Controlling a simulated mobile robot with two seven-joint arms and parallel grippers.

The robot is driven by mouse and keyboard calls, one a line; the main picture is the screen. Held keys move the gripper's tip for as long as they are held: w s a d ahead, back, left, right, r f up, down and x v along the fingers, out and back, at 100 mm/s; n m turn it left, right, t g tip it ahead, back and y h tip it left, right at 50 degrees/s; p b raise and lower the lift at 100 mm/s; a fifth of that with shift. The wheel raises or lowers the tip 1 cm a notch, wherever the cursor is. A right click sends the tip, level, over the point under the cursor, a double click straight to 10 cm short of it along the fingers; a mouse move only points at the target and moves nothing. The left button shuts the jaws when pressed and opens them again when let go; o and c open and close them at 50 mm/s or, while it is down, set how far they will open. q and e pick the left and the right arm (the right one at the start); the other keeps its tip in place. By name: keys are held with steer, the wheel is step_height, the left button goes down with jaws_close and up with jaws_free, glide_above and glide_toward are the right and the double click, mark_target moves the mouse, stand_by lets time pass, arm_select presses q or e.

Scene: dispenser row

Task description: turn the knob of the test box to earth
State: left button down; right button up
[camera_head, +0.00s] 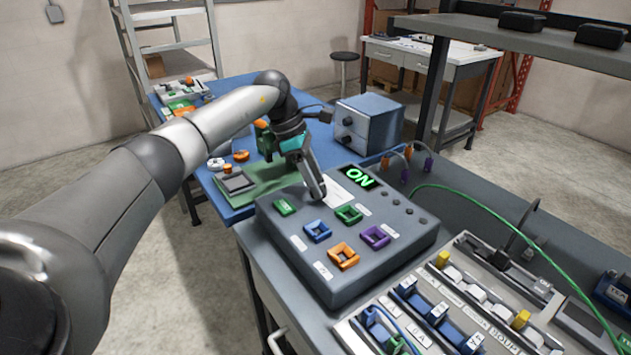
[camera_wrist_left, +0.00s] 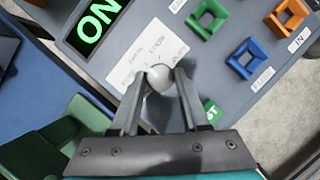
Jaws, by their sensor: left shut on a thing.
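The test box (camera_head: 350,288) is a grey box with a sloped top on the bench, with a lit green ON display (camera_head: 357,177), which also shows in the left wrist view (camera_wrist_left: 97,22). My left gripper (camera_head: 318,194) reaches down onto its top. In the left wrist view my left gripper (camera_wrist_left: 162,76) is shut on the light grey round knob (camera_wrist_left: 159,80), one finger on each side. A white label plate (camera_wrist_left: 130,62) lies beside the knob; its words are too blurred to read, and I cannot tell which one the knob points to. My right gripper is not in view.
Green, blue, orange and purple square sockets (camera_head: 374,236) stand on the box top. A green button (camera_head: 285,207) sits close to the gripper. A blue-grey instrument (camera_head: 370,124) stands behind. A green cable (camera_head: 480,202) and a switch panel (camera_head: 450,310) lie to the right.

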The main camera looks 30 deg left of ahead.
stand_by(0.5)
arm_select(q)
steer(key=shift+c, duration=2)
jaws_free()
steer(key=p+v, duration=0.2)
steer(key=v, duration=1.3)
steer(key=shift+r, duration=0.15)
